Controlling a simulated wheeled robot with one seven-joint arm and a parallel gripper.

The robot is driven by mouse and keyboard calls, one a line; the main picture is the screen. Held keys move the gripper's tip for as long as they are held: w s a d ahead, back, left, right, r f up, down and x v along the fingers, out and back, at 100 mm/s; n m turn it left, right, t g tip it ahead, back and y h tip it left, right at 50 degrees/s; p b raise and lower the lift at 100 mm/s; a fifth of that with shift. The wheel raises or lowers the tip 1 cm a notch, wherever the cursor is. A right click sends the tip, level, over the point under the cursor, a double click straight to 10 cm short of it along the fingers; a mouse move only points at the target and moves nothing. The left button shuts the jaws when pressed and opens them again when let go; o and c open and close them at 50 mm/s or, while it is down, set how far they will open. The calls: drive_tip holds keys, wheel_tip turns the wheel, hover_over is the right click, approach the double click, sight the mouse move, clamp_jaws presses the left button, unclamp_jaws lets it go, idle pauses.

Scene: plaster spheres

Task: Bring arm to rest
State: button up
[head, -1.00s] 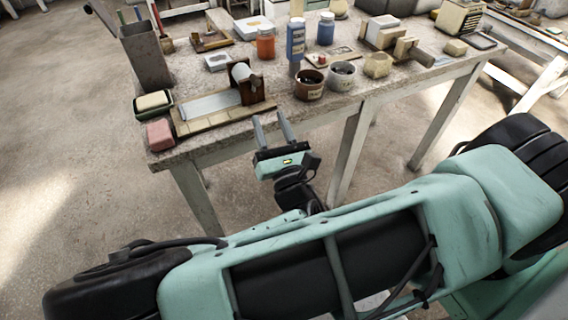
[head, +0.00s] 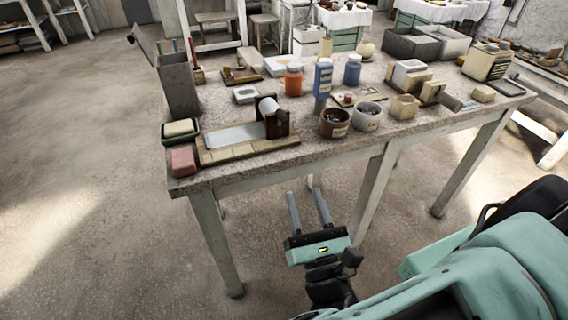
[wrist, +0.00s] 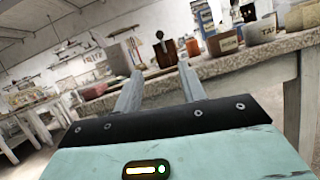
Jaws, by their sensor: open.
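My gripper (head: 309,208) is in front of the near edge of the stone-topped table (head: 225,176), below the level of its top. Its two grey fingers stand apart with nothing between them, so it is open and empty. In the wrist view the fingers of my gripper (wrist: 160,88) point toward the table's edge and look apart from it. My mint-green arm fills the lower right of the head view.
The table holds a pink block (head: 183,160), a green tray with a sponge (head: 180,129), a brown pot (head: 334,123), a white pot (head: 367,116), an orange jar (head: 293,81) and blue containers. Table legs (head: 372,195) stand near my gripper. Open floor (head: 90,230) lies at left.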

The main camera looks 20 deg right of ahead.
drive_tip(key=a+f+m+g+p, duration=0.3)
drive_tip(key=a+f+m+g, duration=0.3)
drive_tip(key=m+g, duration=0.85)
drive_tip(key=s+a+r+m+g+y+p, duration=0.3)
drive_tip(key=s+a+r+m+g+y, duration=0.2)
drive_tip(key=a+r+m, duration=0.3)
drive_tip(key=s+d+r+m+g+h+p, duration=0.1)
drive_tip(key=s+d+r, duration=0.1)
drive_tip(key=d+r, duration=0.3)
drive_tip(key=s+d+r+m+g+h+p, duration=0.1)
drive_tip(key=d+r, duration=0.4)
drive_tip(key=r, duration=0.8)
drive_tip(key=shift+s+d+m+g, duration=0.4)
drive_tip(key=shift+s+m, duration=0.25)
drive_tip(key=shift+s, duration=0.25)
